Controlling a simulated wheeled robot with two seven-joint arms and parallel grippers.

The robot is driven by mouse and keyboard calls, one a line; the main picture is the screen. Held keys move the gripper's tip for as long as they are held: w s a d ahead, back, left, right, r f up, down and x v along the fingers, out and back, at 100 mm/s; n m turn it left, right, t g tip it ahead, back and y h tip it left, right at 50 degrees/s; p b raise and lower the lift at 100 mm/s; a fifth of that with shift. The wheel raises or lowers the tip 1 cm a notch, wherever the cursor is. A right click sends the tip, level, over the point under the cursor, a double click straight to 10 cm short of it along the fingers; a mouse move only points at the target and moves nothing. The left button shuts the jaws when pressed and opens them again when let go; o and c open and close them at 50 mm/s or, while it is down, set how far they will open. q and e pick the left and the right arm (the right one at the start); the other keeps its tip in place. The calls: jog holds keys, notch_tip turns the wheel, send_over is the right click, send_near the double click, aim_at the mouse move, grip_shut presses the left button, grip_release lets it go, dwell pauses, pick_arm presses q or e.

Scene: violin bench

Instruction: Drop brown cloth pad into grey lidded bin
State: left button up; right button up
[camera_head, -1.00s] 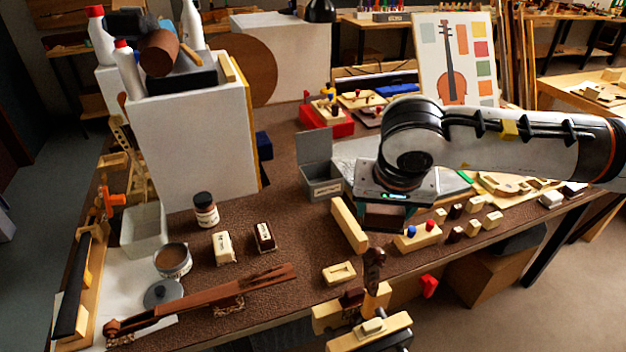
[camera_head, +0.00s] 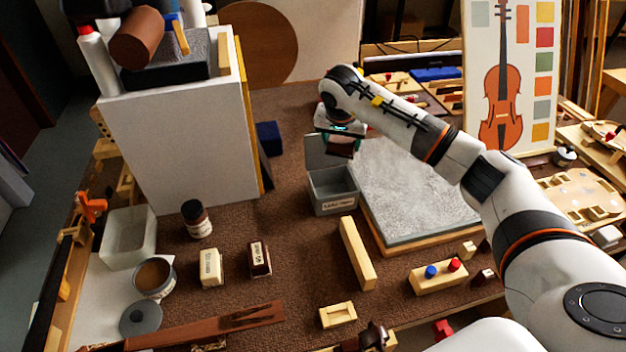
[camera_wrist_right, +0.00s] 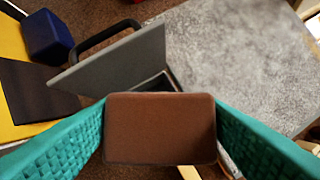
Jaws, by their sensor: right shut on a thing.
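The brown cloth pad (camera_wrist_right: 160,128) is held between the two teal fingers of my right gripper in the right wrist view. In the head view the pad (camera_head: 340,150) shows small under my right gripper (camera_head: 342,141), above the back of the grey lidded bin (camera_head: 333,191). The bin stands on the brown bench with its lid (camera_head: 318,150) raised at the back. In the right wrist view the lid (camera_wrist_right: 115,62) is upright beyond the pad, and the pad covers most of the bin's opening. My left gripper is not in view.
A grey stone slab on a wooden base (camera_head: 415,190) lies right of the bin. A large white box (camera_head: 180,140) stands to the left, with a blue block (camera_head: 269,138) between. A pale wooden bar (camera_head: 357,253) lies in front. A violin chart (camera_head: 508,80) stands behind.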

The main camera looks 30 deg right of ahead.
jog(key=shift+w+d+f, duration=0.35)
jog(key=shift+d+f, duration=0.05)
jog(key=shift+f, duration=0.25)
jog(key=shift+a+f+b, duration=0.1)
jog(key=shift+f+b, duration=0.75)
notch_tip(320, 180, down, 4)
jog(key=b, duration=0.3)
jog(key=o, duration=1)
jog(key=shift+o, duration=0.2)
jog(key=v, duration=1.2)
